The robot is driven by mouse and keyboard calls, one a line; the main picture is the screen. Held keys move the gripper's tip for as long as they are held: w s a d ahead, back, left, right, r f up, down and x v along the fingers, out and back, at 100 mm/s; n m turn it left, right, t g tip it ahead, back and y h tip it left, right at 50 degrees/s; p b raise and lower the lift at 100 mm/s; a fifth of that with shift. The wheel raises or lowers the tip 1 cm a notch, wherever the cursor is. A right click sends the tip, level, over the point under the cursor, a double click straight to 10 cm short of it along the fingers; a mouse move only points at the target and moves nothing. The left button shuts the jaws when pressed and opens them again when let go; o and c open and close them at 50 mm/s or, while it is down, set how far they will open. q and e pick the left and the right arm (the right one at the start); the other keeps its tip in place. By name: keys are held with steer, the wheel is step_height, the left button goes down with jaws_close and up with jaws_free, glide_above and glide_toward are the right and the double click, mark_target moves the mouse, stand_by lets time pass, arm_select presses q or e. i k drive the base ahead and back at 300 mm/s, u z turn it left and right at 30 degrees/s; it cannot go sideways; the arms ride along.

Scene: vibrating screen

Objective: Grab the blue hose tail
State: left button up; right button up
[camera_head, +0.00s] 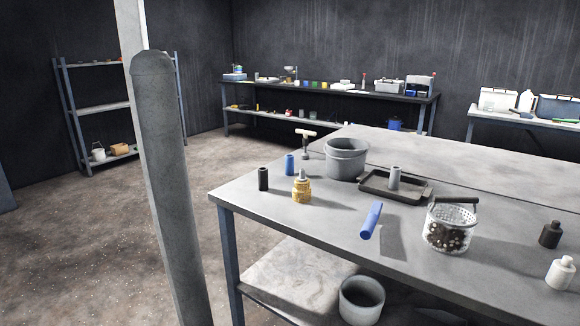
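A blue tube (371,220), the likely blue hose tail, is near the front edge of the grey table, left of the perforated basket. It looks tilted, with its lower end toward the edge, and casts a shadow to its right. I cannot tell how it is supported. A smaller blue cylinder (289,164) stands upright farther back at the left side of the table. Neither of my grippers shows in this view.
The grey table (300,238) also bears a grey bucket (346,160), a dark tray (412,190), a perforated basket (437,232), a black cylinder (263,179) and a yellow-brown bottle (301,189). Another bucket (361,302) is below. The floor at left is open.

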mark_target(289, 158)
steer(key=u, duration=0.7)
steer(key=k, duration=0.95)
steer(key=u, duration=1.5)
steer(key=i, duration=0.45)
steer(key=z, duration=0.5)
steer(key=i, duration=2.7)
steer(key=z, duration=0.8)
steer(key=i, duration=2.2)
steer(key=z, duration=2.55)
steer(key=i, duration=2)
steer(key=z, duration=0.9)
